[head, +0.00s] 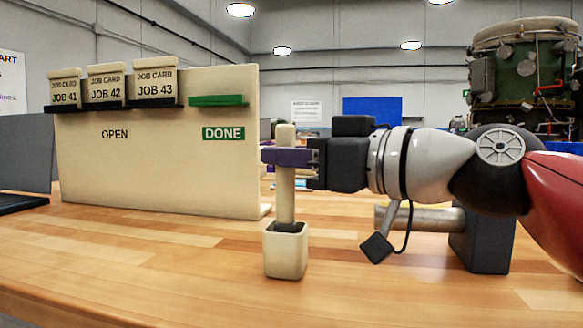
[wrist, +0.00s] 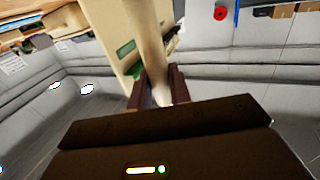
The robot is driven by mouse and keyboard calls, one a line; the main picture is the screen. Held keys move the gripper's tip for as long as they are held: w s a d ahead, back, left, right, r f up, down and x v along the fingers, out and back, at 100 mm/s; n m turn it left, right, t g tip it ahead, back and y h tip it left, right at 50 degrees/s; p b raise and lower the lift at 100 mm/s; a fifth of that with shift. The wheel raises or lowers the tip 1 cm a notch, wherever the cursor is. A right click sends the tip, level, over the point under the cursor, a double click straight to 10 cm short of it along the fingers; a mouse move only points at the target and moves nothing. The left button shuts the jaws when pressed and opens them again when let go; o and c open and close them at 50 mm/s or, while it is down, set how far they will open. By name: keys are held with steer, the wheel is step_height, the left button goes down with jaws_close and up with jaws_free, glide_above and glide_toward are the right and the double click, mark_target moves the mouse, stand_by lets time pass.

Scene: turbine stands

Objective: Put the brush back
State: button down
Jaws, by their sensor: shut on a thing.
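The brush (head: 286,205) stands upright, with a pale cream handle and a dark lower part at the mouth of a small cream square holder (head: 285,254) on the bench. My gripper (head: 287,157) is shut on the upper part of the handle, its purple fingers around it. The handle also shows in the wrist view (wrist: 145,40), between the fingers (wrist: 158,90). The brush's lower end is hidden in the holder; whether it rests on the bottom cannot be told.
Behind the brush stands a cream board (head: 160,170) with job cards (head: 107,84) on dark ledges, a green ledge (head: 218,100) and a DONE label. A grey cylinder and dark block (head: 483,240) stand under my arm at the right. The front of the wooden bench (head: 150,265) is clear.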

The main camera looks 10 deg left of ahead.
steer(key=shift+f, duration=0.3)
steer(key=shift+f, duration=0.15)
steer(key=c, duration=1.3)
jaws_free()
steer(key=shift+r, duration=0.25)
steer(key=v, duration=1.2)
steer(key=shift+b, duration=0.45)
